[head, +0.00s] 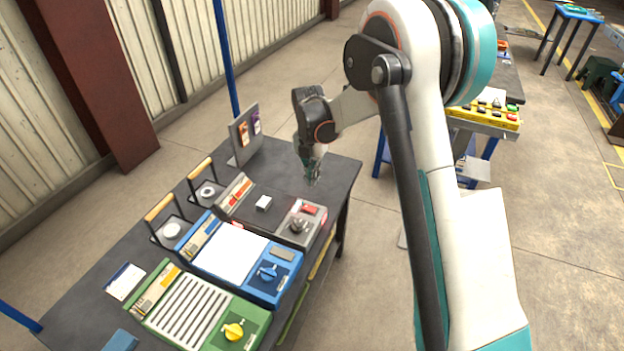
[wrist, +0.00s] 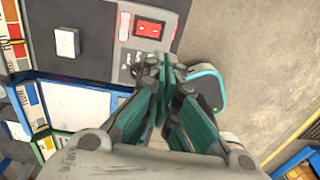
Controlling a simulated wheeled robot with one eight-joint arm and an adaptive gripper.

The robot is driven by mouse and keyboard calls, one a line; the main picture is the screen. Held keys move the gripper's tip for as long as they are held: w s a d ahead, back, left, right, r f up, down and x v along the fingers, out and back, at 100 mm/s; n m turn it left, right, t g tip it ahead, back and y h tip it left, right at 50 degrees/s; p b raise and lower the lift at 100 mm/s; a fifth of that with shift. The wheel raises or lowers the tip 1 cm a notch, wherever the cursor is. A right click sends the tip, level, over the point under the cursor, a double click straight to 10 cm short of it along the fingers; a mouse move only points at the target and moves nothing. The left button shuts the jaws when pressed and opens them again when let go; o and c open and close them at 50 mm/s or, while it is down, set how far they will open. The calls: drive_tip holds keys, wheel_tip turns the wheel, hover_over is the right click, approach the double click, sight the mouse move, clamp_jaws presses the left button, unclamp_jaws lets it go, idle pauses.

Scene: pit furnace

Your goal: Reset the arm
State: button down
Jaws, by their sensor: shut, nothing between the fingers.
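My gripper (head: 312,178) hangs at the end of my arm above the right back part of the dark table (head: 328,177), pointing down. In the wrist view my gripper (wrist: 165,72) has its fingers together, with nothing between them. Below it is a grey control unit (head: 293,233) with a red rocker switch (wrist: 150,28) and a dark knob (head: 298,226). The gripper appears apart from the table and the unit.
A blue unit (head: 283,281) with a white plate and a green unit (head: 217,335) with a slotted plate fill the table front. Two wooden-handled holders (head: 160,208) (head: 201,169) stand at the left. An upright panel (head: 241,130) stands at the back.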

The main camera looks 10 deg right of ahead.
idle(0.4)
drive_tip(key=s+d+r+m+t, duration=0.1)
drive_tip(key=s+r+m+t, duration=0.1)
drive_tip(key=s+r+m, duration=0.6)
drive_tip(key=s+d+r+m+t, duration=0.1)
drive_tip(key=s+r+m, duration=0.45)
drive_tip(key=r, duration=0.45)
drive_tip(key=s+d+r+m+t, duration=0.2)
drive_tip(key=s+m+t, duration=0.2)
drive_tip(key=s+m, duration=1.1)
drive_tip(key=s, duration=0.4)
drive_tip(key=shift+s+t, duration=0.2)
drive_tip(key=shift+t, duration=0.1)
